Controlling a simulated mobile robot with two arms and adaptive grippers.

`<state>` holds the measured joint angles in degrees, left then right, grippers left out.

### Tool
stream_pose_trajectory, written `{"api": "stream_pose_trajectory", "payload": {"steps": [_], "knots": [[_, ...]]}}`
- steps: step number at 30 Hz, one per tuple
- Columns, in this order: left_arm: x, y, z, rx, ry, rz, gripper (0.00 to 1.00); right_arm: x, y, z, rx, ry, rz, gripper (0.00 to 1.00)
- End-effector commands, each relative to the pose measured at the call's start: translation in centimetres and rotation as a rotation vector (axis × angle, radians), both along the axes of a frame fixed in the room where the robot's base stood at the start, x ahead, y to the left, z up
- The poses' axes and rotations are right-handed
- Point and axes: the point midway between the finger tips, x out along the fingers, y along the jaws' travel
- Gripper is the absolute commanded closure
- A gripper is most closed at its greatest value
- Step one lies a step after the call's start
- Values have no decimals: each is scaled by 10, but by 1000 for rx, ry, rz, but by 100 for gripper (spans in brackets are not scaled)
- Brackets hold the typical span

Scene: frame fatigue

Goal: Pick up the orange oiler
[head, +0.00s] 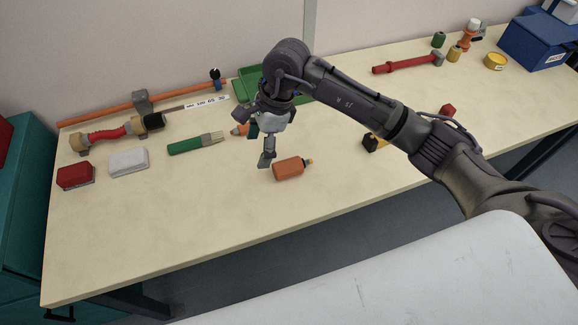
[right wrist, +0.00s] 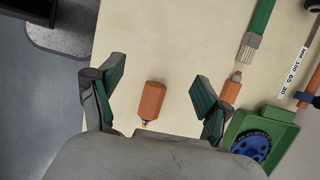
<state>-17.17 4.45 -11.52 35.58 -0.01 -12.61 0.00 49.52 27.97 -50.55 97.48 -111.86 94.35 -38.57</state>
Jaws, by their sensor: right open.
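In the right wrist view the orange oiler (right wrist: 152,100) lies between the spread fingers, tip toward the gripper body. My right gripper (head: 261,147) is open and empty, just above and left of the oiler in the head view. The wrist view also shows the right gripper (right wrist: 156,85) with a gap on both sides of the oiler. My left gripper is in neither view.
A second orange-bodied item (right wrist: 231,91) lies beside one finger, partly hidden by the gripper in the head view. Bare bench surrounds the oiler's front.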

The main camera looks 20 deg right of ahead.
Motion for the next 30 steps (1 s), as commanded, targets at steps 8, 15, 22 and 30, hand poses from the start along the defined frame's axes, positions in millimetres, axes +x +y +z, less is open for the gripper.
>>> {"api": "stream_pose_trajectory", "payload": {"steps": [8, 15, 22, 30], "knots": [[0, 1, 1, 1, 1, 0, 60, 21, -75, 2, -332, -16, -4, 22], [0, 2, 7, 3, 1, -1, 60, 19, -75, -43, -333, -12, -5, 22], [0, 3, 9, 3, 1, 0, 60, 20, -75, -73, -331, -16, -5, 22], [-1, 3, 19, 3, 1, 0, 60, 16, -74, -100, -329, -12, -5, 22]]}}
